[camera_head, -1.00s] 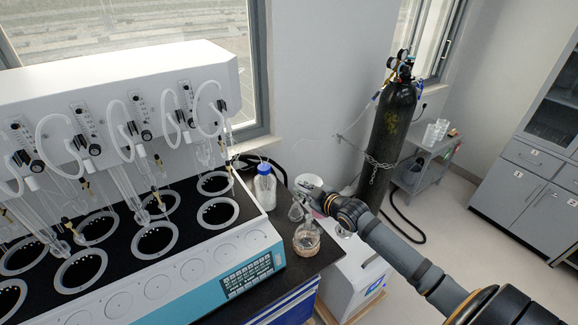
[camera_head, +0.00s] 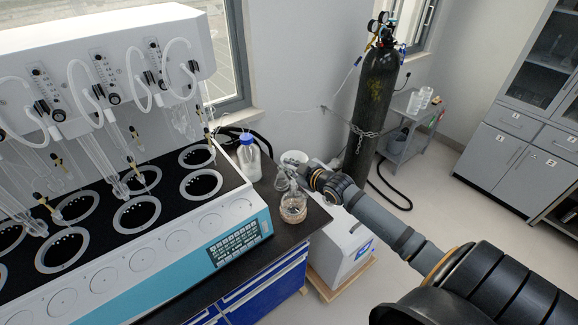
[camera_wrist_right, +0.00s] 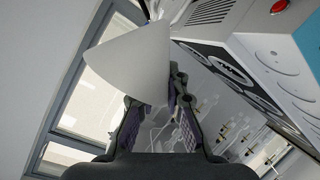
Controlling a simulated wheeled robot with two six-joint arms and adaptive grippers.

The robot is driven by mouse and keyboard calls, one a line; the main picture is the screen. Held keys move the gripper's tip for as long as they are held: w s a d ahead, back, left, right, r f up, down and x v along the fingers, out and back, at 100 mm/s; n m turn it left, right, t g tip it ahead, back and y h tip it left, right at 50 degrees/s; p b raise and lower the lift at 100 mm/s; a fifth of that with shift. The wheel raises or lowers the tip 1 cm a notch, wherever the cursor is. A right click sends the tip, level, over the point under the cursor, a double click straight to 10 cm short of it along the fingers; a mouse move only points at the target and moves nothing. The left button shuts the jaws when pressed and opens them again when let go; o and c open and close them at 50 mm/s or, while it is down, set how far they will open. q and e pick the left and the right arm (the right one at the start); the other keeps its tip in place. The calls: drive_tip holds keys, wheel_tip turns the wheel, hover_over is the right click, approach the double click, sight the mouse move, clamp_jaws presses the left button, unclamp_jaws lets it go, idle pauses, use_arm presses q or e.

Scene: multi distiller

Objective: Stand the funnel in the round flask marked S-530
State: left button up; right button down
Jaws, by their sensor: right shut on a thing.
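The funnel (camera_head: 282,183) is a small clear shape at my right gripper (camera_head: 297,174) in the head view. In the right wrist view it is a large pale cone (camera_wrist_right: 130,62) at the fingertips. My right gripper (camera_wrist_right: 158,100) is shut on it. A round clear flask (camera_head: 293,209) with some liquid stands on the dark bench, just below the gripper. The funnel shows at the upper left of the flask's neck. I cannot tell whether its stem is in the neck. The flask's marking is too small to read. My left gripper is not in view.
A white bottle with a blue cap (camera_head: 248,160) and a white bowl (camera_head: 294,157) stand behind the flask. The multi distiller (camera_head: 200,232) fills the left. The dark bench's edge (camera_head: 318,226) is close to the flask's right. A black gas cylinder (camera_head: 374,110) stands beyond.

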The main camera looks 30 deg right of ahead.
drive_tip(key=shift+w, duration=0.1)
idle(0.7)
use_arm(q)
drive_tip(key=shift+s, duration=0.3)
use_arm(e)
drive_tip(key=shift+f, duration=0.1)
idle(0.3)
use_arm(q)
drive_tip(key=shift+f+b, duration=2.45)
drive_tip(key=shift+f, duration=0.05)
use_arm(e)
drive_tip(key=shift+f, duration=2.7)
drive_tip(key=c, duration=1.3)
unclamp_jaws()
